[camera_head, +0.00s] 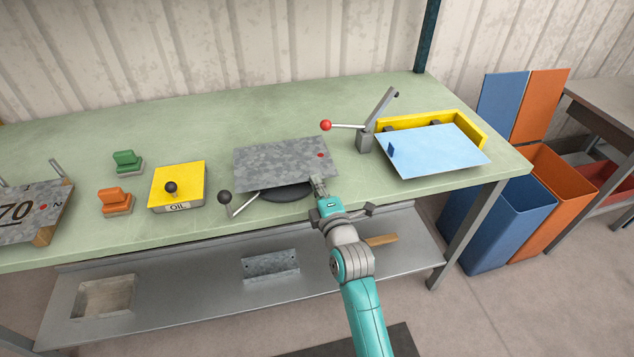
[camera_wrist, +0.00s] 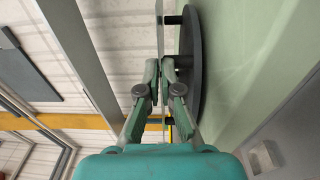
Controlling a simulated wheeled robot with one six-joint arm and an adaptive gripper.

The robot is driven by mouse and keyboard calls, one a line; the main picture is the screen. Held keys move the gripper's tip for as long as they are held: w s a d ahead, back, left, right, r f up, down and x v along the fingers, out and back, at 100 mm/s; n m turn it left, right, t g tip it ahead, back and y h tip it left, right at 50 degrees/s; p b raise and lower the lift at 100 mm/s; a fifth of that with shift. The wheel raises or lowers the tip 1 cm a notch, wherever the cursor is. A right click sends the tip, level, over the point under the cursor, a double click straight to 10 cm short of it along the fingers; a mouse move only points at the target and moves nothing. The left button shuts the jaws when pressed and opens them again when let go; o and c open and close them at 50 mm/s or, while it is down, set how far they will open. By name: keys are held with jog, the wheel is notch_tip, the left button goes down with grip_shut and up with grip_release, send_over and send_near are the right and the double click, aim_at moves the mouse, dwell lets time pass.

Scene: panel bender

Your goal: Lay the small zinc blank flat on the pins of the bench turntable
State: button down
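The small zinc blank (camera_head: 285,163), a mottled grey sheet with a red dot near its right end, lies about level over the bench turntable (camera_head: 285,193). The turntable's dark disc shows only along its front edge; the blank hides the rest. In the wrist view the blank (camera_wrist: 160,20) is a thin edge-on sheet beside the black disc (camera_wrist: 194,60) and its pins (camera_wrist: 173,20). The sheet is very close to the pin tips; I cannot tell whether it touches. My gripper (camera_head: 318,182) is shut on the blank's front right edge, its fingers (camera_wrist: 160,66) on either side.
A lever with a red knob (camera_head: 326,125) stands right of the blank, near a blue sheet (camera_head: 432,152) on a yellow fixture. A black-knobbed lever (camera_head: 225,197) is left of the turntable. A yellow oil box (camera_head: 178,186) sits farther left. The bench behind the blank is clear.

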jog(key=c, duration=1.2)
grip_release()
jog(key=shift+c, duration=0.2)
jog(key=shift+s, duration=0.1)
jog(key=v, duration=1.2)
